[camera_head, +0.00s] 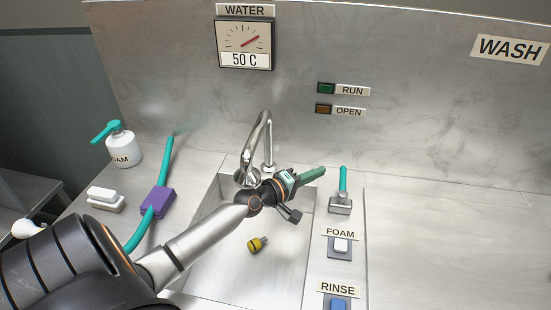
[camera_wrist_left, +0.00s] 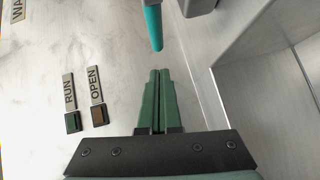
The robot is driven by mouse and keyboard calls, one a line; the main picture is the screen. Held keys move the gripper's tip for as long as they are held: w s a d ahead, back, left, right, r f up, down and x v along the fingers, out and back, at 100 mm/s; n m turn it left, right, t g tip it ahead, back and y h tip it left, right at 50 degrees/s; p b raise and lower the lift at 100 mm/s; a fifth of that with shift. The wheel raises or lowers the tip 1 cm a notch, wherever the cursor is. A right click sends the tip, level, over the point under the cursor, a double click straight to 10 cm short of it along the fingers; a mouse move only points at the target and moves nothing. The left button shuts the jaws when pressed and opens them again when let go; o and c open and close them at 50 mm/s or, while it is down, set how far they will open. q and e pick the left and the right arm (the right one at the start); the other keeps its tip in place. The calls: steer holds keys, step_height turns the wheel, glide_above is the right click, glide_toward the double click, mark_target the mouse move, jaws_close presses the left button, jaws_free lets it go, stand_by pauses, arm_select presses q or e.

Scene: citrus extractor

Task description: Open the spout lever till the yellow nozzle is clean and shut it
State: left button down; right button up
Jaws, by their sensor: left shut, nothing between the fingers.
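The spout lever is a teal handle (camera_head: 342,180) on a grey block, standing nearly upright right of the sink. It also shows in the left wrist view (camera_wrist_left: 152,28), ahead of the fingers. The yellow nozzle (camera_head: 254,245), with a dark end, lies on the sink floor; whether dirt is on it is too small to tell. My left gripper (camera_head: 318,172) has green fingers pressed together and empty. They are just left of the lever's handle and apart from it; the fingers also show in the left wrist view (camera_wrist_left: 155,75). My right gripper is out of view.
The faucet (camera_head: 268,135) rises behind my left wrist over the sink (camera_head: 210,262). FOAM (camera_head: 341,245) and RINSE (camera_head: 338,304) buttons are in front of the lever. The dial reads 50 C. RUN (camera_head: 326,88) and OPEN (camera_head: 323,109) lamps look dim. The right counter is clear.

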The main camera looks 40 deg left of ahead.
arm_select(q)
steer(key=b+v, duration=0.1)
steer(key=v, duration=0.9)
steer(key=shift+a, duration=0.3)
